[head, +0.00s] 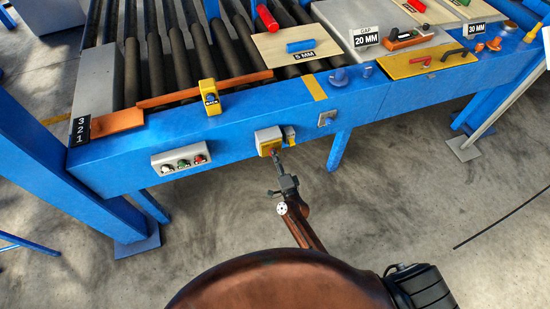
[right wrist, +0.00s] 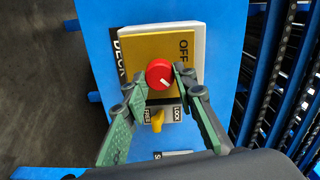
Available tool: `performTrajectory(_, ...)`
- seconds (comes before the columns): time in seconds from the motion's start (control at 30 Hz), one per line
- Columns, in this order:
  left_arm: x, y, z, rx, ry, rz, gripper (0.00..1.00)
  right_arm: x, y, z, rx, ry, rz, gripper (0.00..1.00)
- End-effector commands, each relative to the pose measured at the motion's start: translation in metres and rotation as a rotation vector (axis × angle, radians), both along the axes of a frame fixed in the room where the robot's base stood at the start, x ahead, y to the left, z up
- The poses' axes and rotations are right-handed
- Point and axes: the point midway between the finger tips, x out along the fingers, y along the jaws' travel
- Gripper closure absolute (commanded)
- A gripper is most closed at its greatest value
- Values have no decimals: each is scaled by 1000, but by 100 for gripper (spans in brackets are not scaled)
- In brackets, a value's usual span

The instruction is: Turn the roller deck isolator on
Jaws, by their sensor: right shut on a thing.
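The roller deck isolator is a yellow plate on a pale backing (head: 264,136) on the blue front beam; it also shows in the right wrist view (right wrist: 143,49). Its round red knob (right wrist: 159,74) has a short white mark slanting toward the lower right. "OFF" is lettered on the plate's right side. My right gripper (head: 276,160) is at the isolator, its two green-and-dark fingers shut on the knob, one on each side. Below the knob in the wrist view is a small yellow lever (right wrist: 156,121) between the words FREE and LOCK. My left gripper is out of view.
A grey button box (head: 181,160) sits left of the isolator on the beam. A yellow device (head: 210,97) stands above it. Rollers, a board with a blue cylinder (head: 301,46), and a yellow tray (head: 405,66) lie on top. The floor in front is mostly clear.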

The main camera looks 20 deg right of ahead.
Motion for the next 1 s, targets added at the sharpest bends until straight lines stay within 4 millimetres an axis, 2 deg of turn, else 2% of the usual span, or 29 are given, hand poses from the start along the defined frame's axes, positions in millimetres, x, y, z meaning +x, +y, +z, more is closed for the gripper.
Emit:
performTrajectory(0.3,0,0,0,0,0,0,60,-1,0,-1,5,2,1,99)
performTrajectory(0.33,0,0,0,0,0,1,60,-1,0,-1,5,2,1,74)
performTrajectory(0.57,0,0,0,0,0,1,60,0,0,-1,3,1,1,58)
performTrajectory(0.87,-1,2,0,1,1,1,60,-1,0,0,2,1,0,57)
performTrajectory(1.0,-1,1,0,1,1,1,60,-13,-1,-2,3,2,0,57)
